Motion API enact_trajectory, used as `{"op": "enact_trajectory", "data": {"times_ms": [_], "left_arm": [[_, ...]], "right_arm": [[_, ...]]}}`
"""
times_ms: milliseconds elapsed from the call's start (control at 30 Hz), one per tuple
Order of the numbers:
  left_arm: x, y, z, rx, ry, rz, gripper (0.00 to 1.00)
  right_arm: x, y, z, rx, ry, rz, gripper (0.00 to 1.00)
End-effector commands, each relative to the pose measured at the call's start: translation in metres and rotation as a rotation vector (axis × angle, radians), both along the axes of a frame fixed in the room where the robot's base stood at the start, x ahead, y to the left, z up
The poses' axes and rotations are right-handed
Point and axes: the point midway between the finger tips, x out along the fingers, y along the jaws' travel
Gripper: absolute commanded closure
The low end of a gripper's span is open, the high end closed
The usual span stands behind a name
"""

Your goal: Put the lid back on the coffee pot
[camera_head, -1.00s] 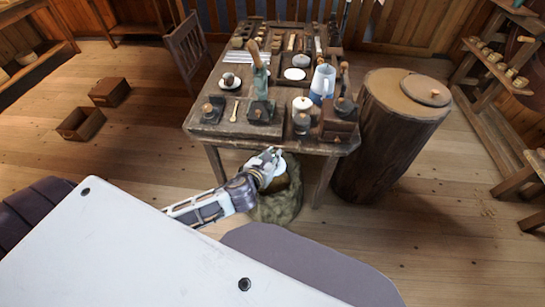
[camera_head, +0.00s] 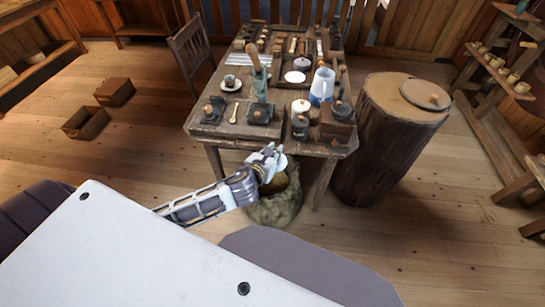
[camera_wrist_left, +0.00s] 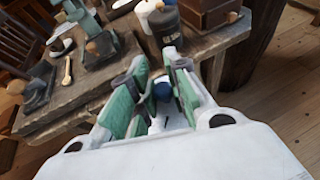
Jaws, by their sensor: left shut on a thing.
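The coffee pot (camera_head: 322,86), light blue and white with a handle, stands upright on the right part of the worktable (camera_head: 222,138) in the head view. My left gripper (camera_head: 271,160) is in front of the table's near edge, short of the pot. It is shut on the lid (camera_head: 281,163), a pale disc that the fingers partly hide. In the left wrist view the fingers (camera_wrist_left: 160,92) close around the lid's dark blue knob (camera_wrist_left: 162,91), with the white lid (camera_wrist_left: 176,122) partly visible below. My right gripper is not in view.
A round white jar (camera_head: 301,107), a dark canister (camera_head: 300,127) and a wooden box (camera_head: 337,130) stand near the table's front right. A large stump (camera_head: 390,145) stands right of the table. A sack-like container (camera_head: 275,207) is on the floor below my gripper.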

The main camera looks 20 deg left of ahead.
Motion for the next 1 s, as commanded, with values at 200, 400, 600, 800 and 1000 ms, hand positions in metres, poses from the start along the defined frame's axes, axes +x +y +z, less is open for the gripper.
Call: {"op": "enact_trajectory", "data": {"times_ms": [200, 400, 600, 800, 1000], "left_arm": [[0.013, -0.001, 0.027, 0.000, -0.005, 0.000, 1.00], [0.031, -0.003, 0.064, -0.001, -0.009, 0.002, 1.00], [0.046, -0.006, 0.100, -0.003, -0.008, 0.001, 1.00], [0.061, -0.009, 0.137, -0.002, -0.008, 0.002, 1.00], [0.077, -0.010, 0.172, -0.002, -0.009, 0.005, 1.00]], "right_arm": [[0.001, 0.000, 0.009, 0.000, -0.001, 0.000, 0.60], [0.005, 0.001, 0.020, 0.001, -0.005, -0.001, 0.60], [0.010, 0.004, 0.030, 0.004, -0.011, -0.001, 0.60], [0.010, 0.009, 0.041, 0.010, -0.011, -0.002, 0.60], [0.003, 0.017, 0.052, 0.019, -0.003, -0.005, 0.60]]}}
